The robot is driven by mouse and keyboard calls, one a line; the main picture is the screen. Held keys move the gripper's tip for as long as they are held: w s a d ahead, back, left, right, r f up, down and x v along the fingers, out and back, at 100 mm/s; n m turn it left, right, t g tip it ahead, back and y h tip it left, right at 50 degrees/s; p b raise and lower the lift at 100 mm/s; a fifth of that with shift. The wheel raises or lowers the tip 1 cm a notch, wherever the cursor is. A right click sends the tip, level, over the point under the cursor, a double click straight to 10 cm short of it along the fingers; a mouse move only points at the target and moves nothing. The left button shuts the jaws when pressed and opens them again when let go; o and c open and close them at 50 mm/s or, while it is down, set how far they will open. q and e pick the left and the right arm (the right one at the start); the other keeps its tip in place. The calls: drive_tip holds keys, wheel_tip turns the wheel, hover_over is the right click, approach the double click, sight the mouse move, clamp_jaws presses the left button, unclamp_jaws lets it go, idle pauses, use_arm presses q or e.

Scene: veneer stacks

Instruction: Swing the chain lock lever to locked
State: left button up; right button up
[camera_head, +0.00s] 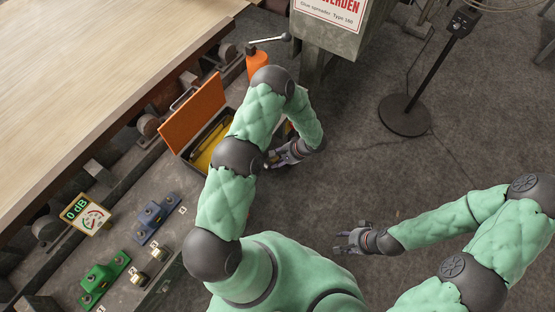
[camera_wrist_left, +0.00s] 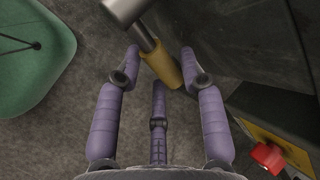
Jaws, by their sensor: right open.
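The lever shows in the left wrist view as a grey metal rod with a yellow grip (camera_wrist_left: 164,66). It comes in from the top edge. My left gripper (camera_wrist_left: 159,62) has its fingers spread on either side of the grip, the right finger very near it; I cannot tell whether they touch. In the head view my left gripper (camera_head: 283,158) is beside the machine's end, and my own arm hides most of the lever there. My right gripper (camera_head: 352,241) is open and empty above the floor.
An open orange-lidded box (camera_head: 192,112) and an orange container (camera_head: 257,66) stand near my left arm. A red button (camera_wrist_left: 267,156) on a yellow plate is right of my left gripper. A black stand (camera_head: 405,116) is at upper right. Floor between is clear.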

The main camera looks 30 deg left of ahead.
use_arm(q)
clamp_jaws()
drive_tip(key=shift+w+r+t+b, duration=0.1)
drive_tip(key=shift+r+t+b, duration=0.2)
drive_tip(key=shift+t+b, duration=0.65)
drive_tip(key=r+n+t+b, duration=0.1)
drive_tip(key=b, duration=0.4)
drive_tip(key=shift+r+t, duration=0.1)
drive_tip(key=shift+t, duration=0.25)
drive_tip(key=shift+r+n+t+b, duration=0.3)
drive_tip(key=shift+r+t+b, duration=0.35)
drive_tip(key=shift+b, duration=0.65)
drive_tip(key=shift+f, duration=0.1)
